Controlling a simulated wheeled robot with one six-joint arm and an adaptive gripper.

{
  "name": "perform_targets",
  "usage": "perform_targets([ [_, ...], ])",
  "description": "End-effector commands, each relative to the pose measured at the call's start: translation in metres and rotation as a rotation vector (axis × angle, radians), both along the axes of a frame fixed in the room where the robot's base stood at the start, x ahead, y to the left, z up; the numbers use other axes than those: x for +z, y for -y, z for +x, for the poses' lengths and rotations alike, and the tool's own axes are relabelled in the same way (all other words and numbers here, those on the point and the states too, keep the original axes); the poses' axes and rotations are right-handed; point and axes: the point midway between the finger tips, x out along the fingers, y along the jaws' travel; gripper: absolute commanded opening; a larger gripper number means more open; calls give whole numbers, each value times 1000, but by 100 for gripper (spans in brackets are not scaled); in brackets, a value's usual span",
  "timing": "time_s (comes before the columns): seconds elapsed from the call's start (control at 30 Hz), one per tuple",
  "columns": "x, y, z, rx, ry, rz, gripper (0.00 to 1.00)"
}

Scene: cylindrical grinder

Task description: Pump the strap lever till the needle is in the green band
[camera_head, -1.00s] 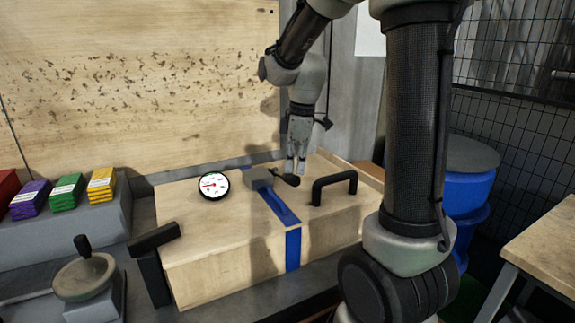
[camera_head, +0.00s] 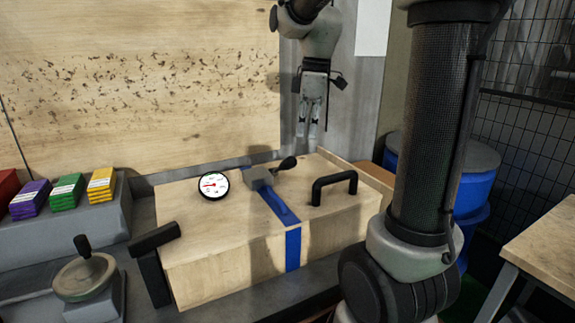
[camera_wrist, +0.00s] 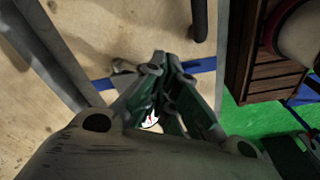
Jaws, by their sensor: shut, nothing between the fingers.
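The strap lever (camera_head: 286,163) has a black knob and sticks out to the right, tilted upward, from a grey ratchet block (camera_head: 258,178) on the blue strap (camera_head: 278,207). The strap runs over a wooden case. A round white gauge (camera_head: 214,186) stands left of the ratchet. Its red needle points left; the green band is too small to make out. My gripper (camera_head: 306,135) is shut and empty, pointing down above and slightly right of the lever knob, apart from it. In the wrist view my fingers (camera_wrist: 160,65) hide most of the ratchet, and part of the gauge (camera_wrist: 150,118) shows between them.
A black handle (camera_head: 334,186) stands on the wooden case (camera_head: 215,252) right of the strap. A black clamp (camera_head: 153,245) is at the case's left corner. A handwheel (camera_head: 84,275) and coloured boxes (camera_head: 66,192) lie farther left. A wooden wall (camera_head: 170,90) rises behind.

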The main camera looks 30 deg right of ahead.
Motion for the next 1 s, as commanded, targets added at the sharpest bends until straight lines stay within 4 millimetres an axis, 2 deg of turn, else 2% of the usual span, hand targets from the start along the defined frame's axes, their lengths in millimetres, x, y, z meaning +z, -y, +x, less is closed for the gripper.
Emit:
perform_targets([
  [0.1,16,2,0,-1,2,0,0],
  [0.23,24,2,-1,0,0,0,0],
  [1.0,25,2,-1,0,0,0,0],
])
